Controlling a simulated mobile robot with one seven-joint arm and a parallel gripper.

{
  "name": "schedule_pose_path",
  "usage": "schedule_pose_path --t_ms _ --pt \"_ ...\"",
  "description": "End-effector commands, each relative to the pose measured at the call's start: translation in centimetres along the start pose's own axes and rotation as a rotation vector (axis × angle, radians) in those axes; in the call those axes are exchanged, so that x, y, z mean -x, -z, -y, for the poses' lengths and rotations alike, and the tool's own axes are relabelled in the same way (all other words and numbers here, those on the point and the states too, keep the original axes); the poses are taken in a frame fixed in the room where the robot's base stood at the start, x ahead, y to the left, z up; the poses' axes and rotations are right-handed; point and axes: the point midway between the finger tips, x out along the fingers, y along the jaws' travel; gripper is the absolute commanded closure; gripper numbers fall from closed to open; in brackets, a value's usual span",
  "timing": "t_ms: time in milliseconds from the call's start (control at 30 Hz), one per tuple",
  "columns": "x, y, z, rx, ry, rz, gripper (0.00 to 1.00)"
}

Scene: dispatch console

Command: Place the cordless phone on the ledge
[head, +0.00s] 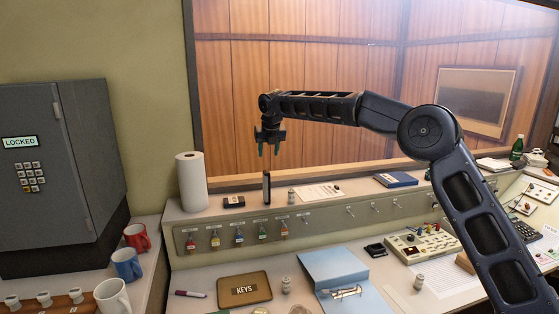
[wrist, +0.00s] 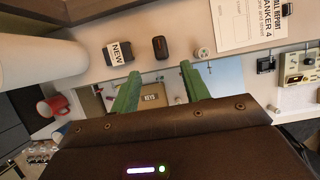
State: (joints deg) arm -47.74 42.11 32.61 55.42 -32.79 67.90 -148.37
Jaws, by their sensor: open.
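A dark, slim upright object that looks like the cordless phone (head: 267,188) stands on the pale ledge (head: 226,215) above the key row. From above, it shows in the wrist view as a small dark block (wrist: 160,47). My gripper (head: 269,151) hangs above it, fingers pointing down, with a clear gap between the fingertips and its top. In the wrist view, the green fingers of my gripper (wrist: 160,70) are spread with nothing between them. The phone appears just beyond the gap between the fingertips.
A paper roll (head: 191,182) and a small box marked NEW (wrist: 118,53) stand left of the phone. A small jar (head: 291,196) and a report sheet (head: 318,192) are to its right. Keys (head: 239,238) hang below the ledge. A window sill (head: 325,173) runs behind.

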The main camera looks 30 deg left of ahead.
Motion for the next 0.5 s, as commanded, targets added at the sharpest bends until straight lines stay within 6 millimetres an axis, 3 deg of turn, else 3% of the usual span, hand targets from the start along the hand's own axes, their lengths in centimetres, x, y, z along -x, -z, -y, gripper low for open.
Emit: schedule_pose_path --t_ms 333,500 --pt "0.5 0.0 0.4 -0.011 0.003 0.001 0.54" --pt "3.0 0.8 3.9 -0.139 0.031 0.009 0.54"
